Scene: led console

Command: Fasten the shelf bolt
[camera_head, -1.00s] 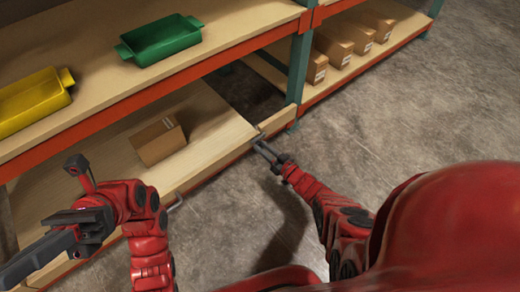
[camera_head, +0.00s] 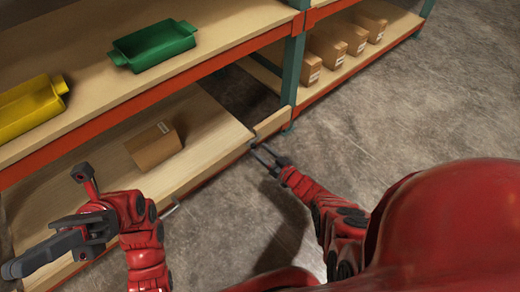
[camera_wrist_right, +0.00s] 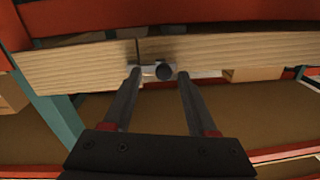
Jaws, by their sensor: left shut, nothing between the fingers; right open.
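The shelf bolt shows in the right wrist view as a dark round head (camera_wrist_right: 164,71) on a silvery metal piece. It sits at the lower edge of the front wooden beam, near a seam in the wood. My right gripper (camera_wrist_right: 158,76) is open, with a finger on each side of the bolt head; I cannot tell whether they touch it. In the head view my right gripper (camera_head: 259,153) is at the lower shelf's front edge, where the shelf board (camera_head: 207,115) ends. The bolt is too small to tell there. My left gripper (camera_head: 18,268) is shut and empty at the lower left.
A cardboard box (camera_head: 154,147) stands on the lower shelf. A green tray (camera_head: 155,45) and a yellow tray (camera_head: 28,103) are on the upper shelf. A teal post (camera_head: 292,72) rises beside the dark gap. Several boxes stand beyond it. The floor (camera_head: 410,110) at right is clear.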

